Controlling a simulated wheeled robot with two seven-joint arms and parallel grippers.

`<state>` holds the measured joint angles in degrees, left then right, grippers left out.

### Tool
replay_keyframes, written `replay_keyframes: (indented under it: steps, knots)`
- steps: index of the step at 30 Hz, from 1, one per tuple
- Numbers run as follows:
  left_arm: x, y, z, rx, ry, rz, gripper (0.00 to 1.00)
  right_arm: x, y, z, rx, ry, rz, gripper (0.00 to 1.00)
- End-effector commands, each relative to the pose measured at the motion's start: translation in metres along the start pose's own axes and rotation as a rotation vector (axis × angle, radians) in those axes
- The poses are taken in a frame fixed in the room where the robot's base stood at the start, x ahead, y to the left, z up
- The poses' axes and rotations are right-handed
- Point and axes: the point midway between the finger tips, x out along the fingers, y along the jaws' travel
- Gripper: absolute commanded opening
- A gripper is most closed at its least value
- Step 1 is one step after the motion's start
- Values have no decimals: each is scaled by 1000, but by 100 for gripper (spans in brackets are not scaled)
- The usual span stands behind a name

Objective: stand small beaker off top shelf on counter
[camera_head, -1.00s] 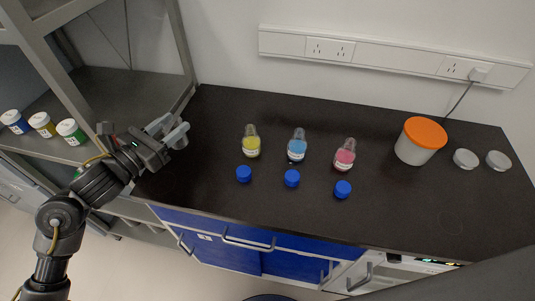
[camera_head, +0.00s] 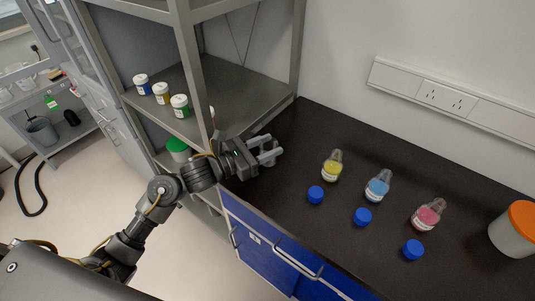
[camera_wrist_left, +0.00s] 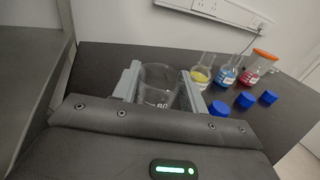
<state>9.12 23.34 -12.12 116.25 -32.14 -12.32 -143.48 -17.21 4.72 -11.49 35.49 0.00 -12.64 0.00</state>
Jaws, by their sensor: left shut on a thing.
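My left gripper (camera_head: 268,151) is shut on a small clear glass beaker (camera_wrist_left: 158,86), which stands upright between the two fingers in the left wrist view. In the head view the beaker is mostly hidden by the gripper. The gripper is over the left end of the black counter (camera_head: 300,135), beside the shelf unit. I cannot tell whether the beaker's base touches the counter. The grey metal shelf (camera_head: 230,85) carries several white jars with coloured lids at its left front. My right gripper is not in view.
Flasks with yellow (camera_head: 332,167), blue (camera_head: 377,187) and pink (camera_head: 428,215) liquid stand right of the gripper, with blue caps (camera_head: 316,195) in front. An orange-lidded tub (camera_head: 513,235) is at far right. A shelf post (camera_head: 190,70) rises near my arm.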

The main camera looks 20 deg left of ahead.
Motion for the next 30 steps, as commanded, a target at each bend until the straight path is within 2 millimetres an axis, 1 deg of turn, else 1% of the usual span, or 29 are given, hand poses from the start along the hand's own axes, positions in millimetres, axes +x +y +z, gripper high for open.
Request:
replay_keyframes:
  steps: [1, 3, 6, 9, 15, 20, 21, 25, 26, 30]
  knots:
    - [0, -1, -8, -7, 3, 1, 20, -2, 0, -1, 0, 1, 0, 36]
    - [0, 0, -18, -7, 3, 1, 20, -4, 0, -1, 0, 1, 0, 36]
    - [0, 0, -30, -5, 3, 1, 20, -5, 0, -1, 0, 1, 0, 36]
    - [0, -1, -33, -2, 0, 1, 20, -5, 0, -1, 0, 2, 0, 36]
    - [0, 0, -33, -1, 0, 1, 20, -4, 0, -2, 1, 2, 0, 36]
    - [0, 0, -38, -1, 1, 0, 20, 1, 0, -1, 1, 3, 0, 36]
    - [0, 0, -37, -2, 1, 1, 45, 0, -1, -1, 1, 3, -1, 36]
    - [0, 0, -36, -2, 1, 1, 62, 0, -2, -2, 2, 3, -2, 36]
    - [0, -1, -36, -2, 1, 1, 65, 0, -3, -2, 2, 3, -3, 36]
    - [0, -1, -36, -2, 1, 1, 65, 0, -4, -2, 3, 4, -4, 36]
